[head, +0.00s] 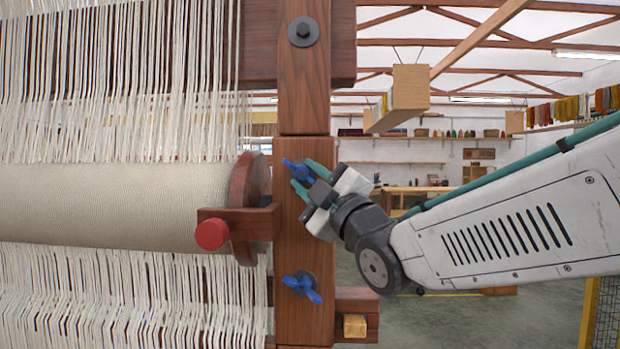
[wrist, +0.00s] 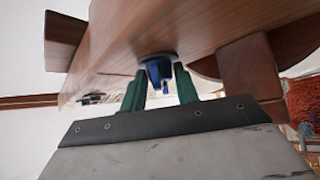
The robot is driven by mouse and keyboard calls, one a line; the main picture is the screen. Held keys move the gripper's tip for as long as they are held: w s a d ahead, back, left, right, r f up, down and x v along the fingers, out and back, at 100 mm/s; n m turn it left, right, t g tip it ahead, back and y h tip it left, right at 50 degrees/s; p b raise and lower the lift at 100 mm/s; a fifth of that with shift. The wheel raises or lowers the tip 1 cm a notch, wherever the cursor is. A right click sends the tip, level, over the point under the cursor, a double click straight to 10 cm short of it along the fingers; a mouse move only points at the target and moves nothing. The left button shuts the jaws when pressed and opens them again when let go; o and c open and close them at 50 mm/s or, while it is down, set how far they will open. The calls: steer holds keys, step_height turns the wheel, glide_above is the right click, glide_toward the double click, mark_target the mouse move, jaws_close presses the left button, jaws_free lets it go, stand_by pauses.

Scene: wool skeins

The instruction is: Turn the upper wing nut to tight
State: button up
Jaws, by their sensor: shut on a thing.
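The upper wing nut (head: 293,167) is blue and sits on the wooden loom post (head: 303,230). My gripper (head: 309,175) is at it, with its green fingers on either side of the nut. In the wrist view the blue nut (wrist: 159,72) shows between the two green fingers (wrist: 160,88), under a dark round washer. The gripper is shut on the nut. Part of the nut is hidden by the fingers in the head view. A lower blue wing nut (head: 302,287) sits further down the same post, apart from my gripper.
A cloth roll (head: 110,208) and white warp threads (head: 120,80) fill the left. A red-ended peg (head: 212,234) sticks out left of the post. A dark bolt (head: 303,31) is near the post's top. Right of the post is open room, with a workbench (head: 412,190) far behind.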

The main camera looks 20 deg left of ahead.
steer(key=m+t, duration=0.2)
steer(key=m+t+h, duration=0.1)
steer(key=m+t, duration=0.2)
steer(key=m, duration=0.2)
steer(key=shift+s+a+f+t+h, duration=0.1)
steer(key=shift+a+f+t+h, duration=0.1)
steer(key=shift+a+t+h, duration=0.15)
steer(key=shift+m, duration=0.4)
steer(key=o, duration=1)
steer(key=shift+c, duration=0.2)
steer(key=v, duration=0.8)
